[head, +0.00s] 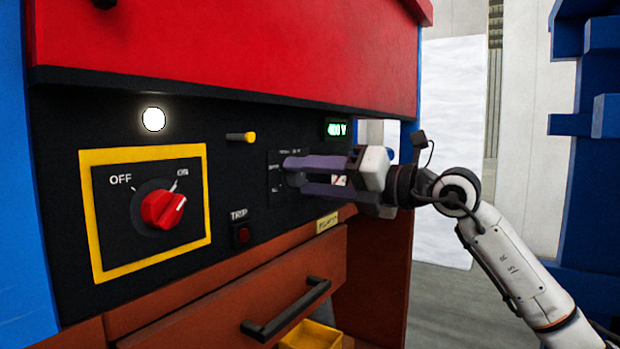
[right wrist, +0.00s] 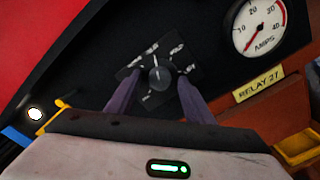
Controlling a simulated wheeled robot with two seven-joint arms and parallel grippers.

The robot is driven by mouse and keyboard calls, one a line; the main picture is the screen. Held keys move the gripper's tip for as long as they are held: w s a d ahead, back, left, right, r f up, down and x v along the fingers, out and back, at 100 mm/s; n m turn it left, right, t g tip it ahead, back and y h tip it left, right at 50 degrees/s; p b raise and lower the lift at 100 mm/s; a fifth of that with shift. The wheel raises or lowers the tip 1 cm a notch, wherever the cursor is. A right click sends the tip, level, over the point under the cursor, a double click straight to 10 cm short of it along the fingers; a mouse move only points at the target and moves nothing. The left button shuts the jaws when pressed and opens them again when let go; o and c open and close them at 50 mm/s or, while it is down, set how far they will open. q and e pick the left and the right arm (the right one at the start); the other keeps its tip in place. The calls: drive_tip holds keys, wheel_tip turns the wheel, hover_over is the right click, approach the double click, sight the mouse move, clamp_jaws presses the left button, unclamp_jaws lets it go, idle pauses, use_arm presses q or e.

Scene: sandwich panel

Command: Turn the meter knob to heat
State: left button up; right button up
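The meter knob (right wrist: 160,76) is a small dark round knob with a light pointer mark, on a square black plate with white labels around it. The labels are too small to read surely. The mark points roughly up in the right wrist view. My right gripper (head: 294,175) reaches in from the right in the head view, its purple fingers at the knob plate (head: 275,172). In the right wrist view, the fingertips (right wrist: 160,78) stand on either side of the knob, with dark gaps showing between. The gripper looks open around it. My left gripper is out of view.
A drawer handle (head: 286,311) juts out below. An amps gauge (right wrist: 261,27) sits beside the knob.

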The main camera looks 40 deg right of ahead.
use_arm(q)
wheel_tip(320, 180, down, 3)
drive_tip(key=b, duration=0.5)
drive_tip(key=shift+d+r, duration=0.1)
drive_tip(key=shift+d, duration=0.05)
use_arm(e)
drive_tip(key=v, duration=1)
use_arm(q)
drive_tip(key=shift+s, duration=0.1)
use_arm(e)
drive_tip(key=shift+s, duration=0.15)
